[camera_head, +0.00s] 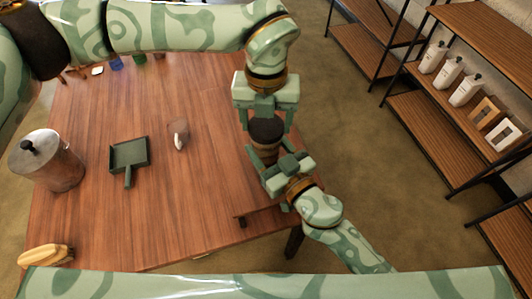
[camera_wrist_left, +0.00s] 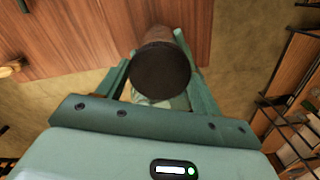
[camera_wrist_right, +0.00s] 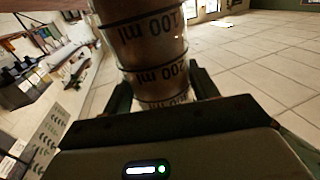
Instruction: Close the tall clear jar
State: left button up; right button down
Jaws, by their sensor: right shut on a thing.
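The tall clear jar (camera_head: 266,146) stands out past the table's right side, brown inside, with a dark round top. In the left wrist view its dark top (camera_wrist_left: 161,70) faces me; I cannot tell whether this is a lid or dark contents. In the right wrist view the jar (camera_wrist_right: 148,45) shows ml markings. My right gripper (camera_head: 268,168) is shut on the jar's lower part; its fingers flank the jar in the right wrist view (camera_wrist_right: 160,85). My left gripper (camera_head: 267,113) is open just above the jar, its fingers either side of the top, seemingly apart from it.
On the wooden table (camera_head: 100,105) are a small clear cup (camera_head: 179,134), a dark green dustpan-like tray (camera_head: 129,155), a lidded metal pot (camera_head: 48,162) and bananas (camera_head: 45,256). Shelves (camera_head: 425,110) with white bottles (camera_head: 450,73) stand at right. Open floor lies between table and shelves.

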pick_arm(q)
jog(key=shift+c, duration=1.1)
jog(key=m, duration=1.1)
pick_arm(e)
jog(key=shift+f, duration=0.1)
pick_arm(q)
jog(key=o, duration=1.1)
jog(key=shift+r, duration=2.25)
